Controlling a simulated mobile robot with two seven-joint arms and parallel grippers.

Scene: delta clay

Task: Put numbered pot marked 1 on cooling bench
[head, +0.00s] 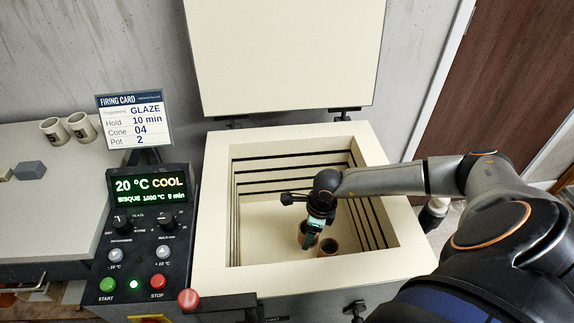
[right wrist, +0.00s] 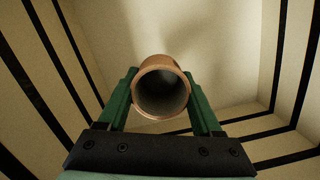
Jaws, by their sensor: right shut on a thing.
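I cannot read a number on either pot. A grey bench (head: 60,215) is at the left. My left gripper is not in view.
The kiln lid (head: 290,55) stands open behind. A control panel (head: 143,240) reading 20 °C COOL and a firing card (head: 134,120) stand left of the kiln. Two cream cups (head: 67,130) and a grey block (head: 29,170) sit on the bench; its front is clear.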

